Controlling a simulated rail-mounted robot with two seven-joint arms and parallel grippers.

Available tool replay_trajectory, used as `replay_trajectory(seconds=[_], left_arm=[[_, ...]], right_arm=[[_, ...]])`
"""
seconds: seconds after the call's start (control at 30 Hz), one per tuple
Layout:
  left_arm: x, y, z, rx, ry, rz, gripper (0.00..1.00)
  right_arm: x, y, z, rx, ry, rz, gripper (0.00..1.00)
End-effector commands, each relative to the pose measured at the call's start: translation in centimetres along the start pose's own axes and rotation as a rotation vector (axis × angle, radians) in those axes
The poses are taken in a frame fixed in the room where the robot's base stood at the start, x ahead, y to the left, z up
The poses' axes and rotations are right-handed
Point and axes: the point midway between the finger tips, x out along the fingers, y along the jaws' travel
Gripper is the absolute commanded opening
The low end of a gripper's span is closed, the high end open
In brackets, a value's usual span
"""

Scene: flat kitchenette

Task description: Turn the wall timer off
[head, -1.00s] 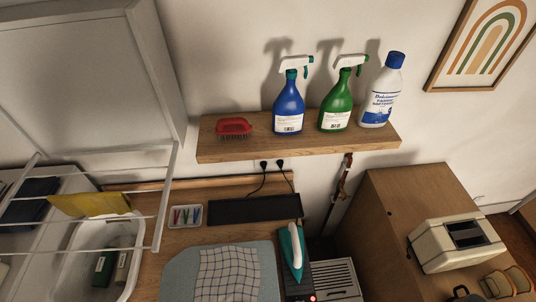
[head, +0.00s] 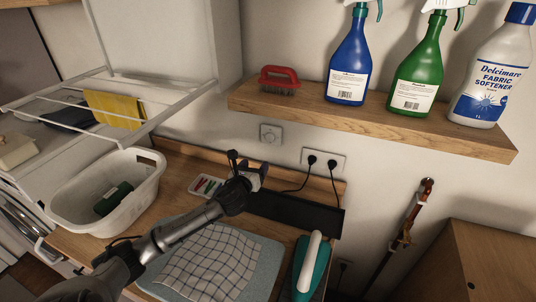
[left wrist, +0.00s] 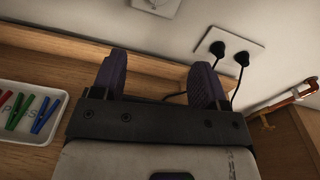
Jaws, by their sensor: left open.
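The wall timer (head: 271,133) is a small pale square plate with a round dial on the wall under the shelf, left of the double socket. Its lower part shows at the top edge of the left wrist view (left wrist: 157,5); its dial setting is too small to read. My left gripper (head: 248,165) is open and empty, below the timer and apart from it, over the back of the counter. In the left wrist view its two dark fingers (left wrist: 160,58) are spread and point towards the wall. My right gripper is out of view.
The double socket (head: 323,160) holds two black plugs with cables. The wooden shelf (head: 400,118) with bottles and a red brush (head: 279,79) juts out above. A peg tray (head: 206,187), white basket (head: 76,218), checked cloth (head: 211,262) and iron (head: 311,266) occupy the counter.

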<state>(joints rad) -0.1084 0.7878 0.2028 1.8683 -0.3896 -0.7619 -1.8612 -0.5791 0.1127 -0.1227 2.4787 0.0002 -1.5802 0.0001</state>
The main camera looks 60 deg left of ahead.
Motion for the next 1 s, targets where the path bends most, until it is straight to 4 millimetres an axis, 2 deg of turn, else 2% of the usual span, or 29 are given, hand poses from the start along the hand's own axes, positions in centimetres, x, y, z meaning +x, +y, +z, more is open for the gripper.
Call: replay_trajectory(seconds=[0.03,0.1,0.37,0.8,1.0], left_arm=[[0.6,0.4,-0.1,0.041,-0.021,-0.001,0.67],[1.1,0.7,0.4,0.086,-0.042,-0.004,0.67],[3.2,1.0,1.2,0.138,-0.064,-0.004,0.67],[10.4,0.9,1.6,0.132,-0.062,-0.002,0.67],[12.9,0.8,1.8,0.131,-0.062,-0.004,0.67]], right_arm=[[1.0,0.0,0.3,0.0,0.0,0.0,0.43],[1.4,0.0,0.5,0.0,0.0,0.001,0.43],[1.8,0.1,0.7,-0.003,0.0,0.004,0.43],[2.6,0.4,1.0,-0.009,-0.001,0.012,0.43],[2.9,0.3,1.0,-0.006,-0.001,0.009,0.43]])
